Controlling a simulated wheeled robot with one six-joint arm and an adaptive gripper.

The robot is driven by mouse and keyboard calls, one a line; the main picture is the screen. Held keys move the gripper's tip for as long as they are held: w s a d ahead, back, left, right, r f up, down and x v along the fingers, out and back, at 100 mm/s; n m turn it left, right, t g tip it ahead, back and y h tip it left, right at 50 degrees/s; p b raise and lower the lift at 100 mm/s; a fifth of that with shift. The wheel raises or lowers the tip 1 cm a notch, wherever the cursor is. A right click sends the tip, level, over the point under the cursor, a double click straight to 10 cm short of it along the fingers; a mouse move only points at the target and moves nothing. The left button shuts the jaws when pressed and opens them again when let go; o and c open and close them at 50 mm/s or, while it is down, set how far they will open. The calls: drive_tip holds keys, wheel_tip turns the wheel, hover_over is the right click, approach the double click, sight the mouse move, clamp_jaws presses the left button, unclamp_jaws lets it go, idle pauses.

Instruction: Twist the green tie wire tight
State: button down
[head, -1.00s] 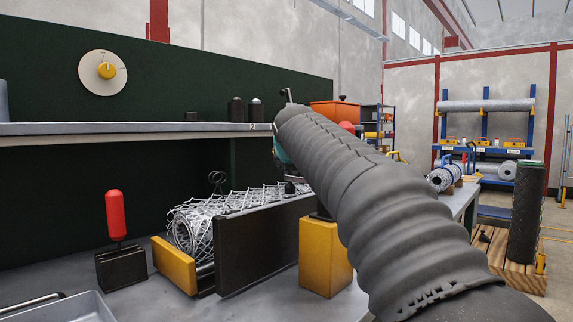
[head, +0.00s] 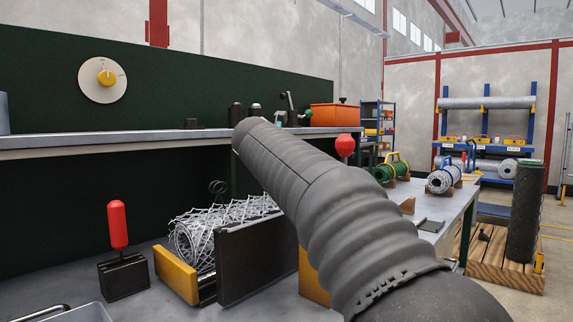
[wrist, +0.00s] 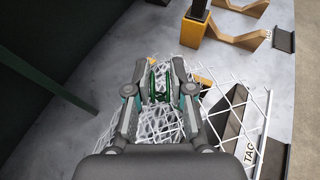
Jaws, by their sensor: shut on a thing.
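In the wrist view my gripper (wrist: 158,76) is over the wire mesh, its two fingers close on either side of a green wire piece, the green tie wire (wrist: 159,88). The fingers are shut on it. The silver mesh (wrist: 150,125) lies below and between the fingers. In the head view the rolled mesh (head: 190,240) rests in a holder with a yellow end plate (head: 175,274) and a dark side plate (head: 250,258). My arm hides the gripper and the tie wire there. How tight the wire is twisted cannot be told.
A red-handled tool (head: 118,223) stands in a dark block at the left. A shelf (head: 110,142) runs behind the bench. A yellow block (head: 313,278) is partly behind my arm. A green roll (head: 391,171) and a blue-ended roll (head: 443,178) lie on the bench at right.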

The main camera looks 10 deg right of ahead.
drive_tip(key=m+g+h+p, duration=0.2)
drive_tip(key=m+h, duration=0.1)
drive_tip(key=shift+w+m+g, duration=0.1)
drive_tip(key=shift+m+g, duration=0.2)
drive_tip(key=shift+f+m+g+h, duration=0.1)
drive_tip(key=shift+m+g+h, duration=1.3)
drive_tip(key=shift+m+g, duration=0.6)
drive_tip(key=shift+m+g, duration=0.3)
drive_tip(key=c, duration=1)
unclamp_jaws()
drive_tip(key=shift+d, duration=0.1)
drive_tip(key=shift+v, duration=3.85)
drive_tip(key=shift+f, duration=0.15)
